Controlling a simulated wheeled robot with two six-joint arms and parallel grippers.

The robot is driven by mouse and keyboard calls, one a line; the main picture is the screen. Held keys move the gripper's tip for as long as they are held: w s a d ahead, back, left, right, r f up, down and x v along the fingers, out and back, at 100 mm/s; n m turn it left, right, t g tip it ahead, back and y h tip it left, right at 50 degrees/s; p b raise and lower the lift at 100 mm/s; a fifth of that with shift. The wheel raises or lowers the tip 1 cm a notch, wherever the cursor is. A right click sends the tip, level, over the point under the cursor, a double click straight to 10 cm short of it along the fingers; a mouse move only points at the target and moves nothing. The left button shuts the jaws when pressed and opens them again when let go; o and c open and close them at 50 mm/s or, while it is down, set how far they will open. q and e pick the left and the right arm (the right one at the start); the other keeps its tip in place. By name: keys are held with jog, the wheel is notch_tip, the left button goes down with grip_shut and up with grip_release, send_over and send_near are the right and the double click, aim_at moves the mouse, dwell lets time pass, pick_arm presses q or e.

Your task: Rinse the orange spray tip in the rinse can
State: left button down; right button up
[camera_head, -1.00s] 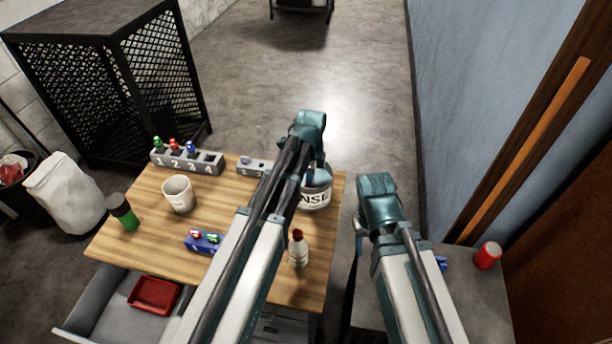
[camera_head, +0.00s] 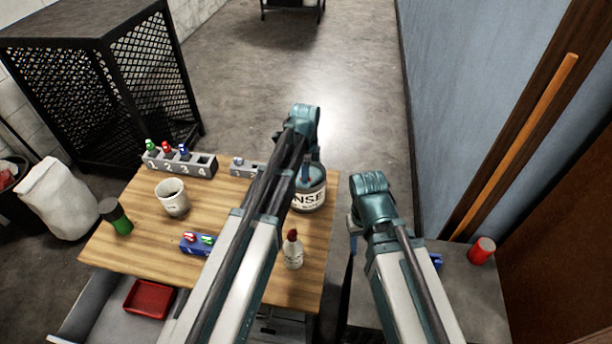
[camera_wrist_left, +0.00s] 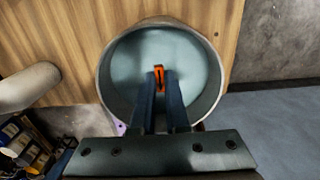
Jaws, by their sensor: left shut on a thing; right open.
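The orange spray tip (camera_wrist_left: 159,76) shows between the ends of my left gripper (camera_wrist_left: 160,82) in the left wrist view. The left gripper is shut on it and points down into the mouth of the rinse can (camera_wrist_left: 111,60). The can holds pale blue-grey liquid; whether the tip touches it I cannot tell. In the head view the rinse can (camera_head: 311,197), with a white label, stands at the right edge of the wooden table, partly behind my left arm. My right gripper (camera_head: 355,225) hangs over the gap right of the table; its fingers are mostly hidden by its arm.
A red can (camera_head: 482,251) is on the grey side table.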

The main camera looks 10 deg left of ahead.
notch_tip(320, 180, up, 13)
jog(key=p, duration=1.2)
jog(key=shift+p, duration=0.35)
jog(key=shift+f, duration=0.15)
